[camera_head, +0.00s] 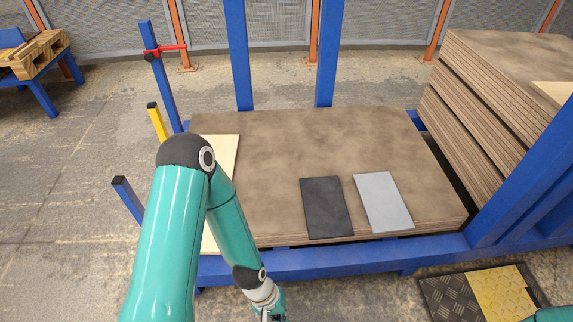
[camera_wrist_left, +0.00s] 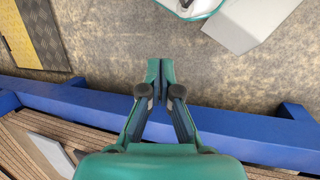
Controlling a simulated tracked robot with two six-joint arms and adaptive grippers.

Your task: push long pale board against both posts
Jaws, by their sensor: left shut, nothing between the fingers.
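The long pale board (camera_head: 228,150) lies along the left edge of the brown panel stack in the head view. My left arm hides much of its middle. Upright posts stand to its left: a tall blue one with a red clamp (camera_head: 160,75), a short yellow-and-black one (camera_head: 157,121) and a short blue one (camera_head: 127,200). I cannot tell whether the board touches any of them. My left gripper (camera_wrist_left: 160,72) is shut and empty, in front of the blue front beam in the wrist view. In the head view it is mostly cut off at the bottom edge. My right gripper is out of view.
A dark panel (camera_head: 326,207) and a light grey panel (camera_head: 384,202) lie on the brown top sheet (camera_head: 320,140). Two tall blue uprights (camera_head: 239,55) (camera_head: 328,55) stand behind. The blue front beam (camera_head: 345,261) borders the stack. Another stack (camera_head: 480,125) rises at right.

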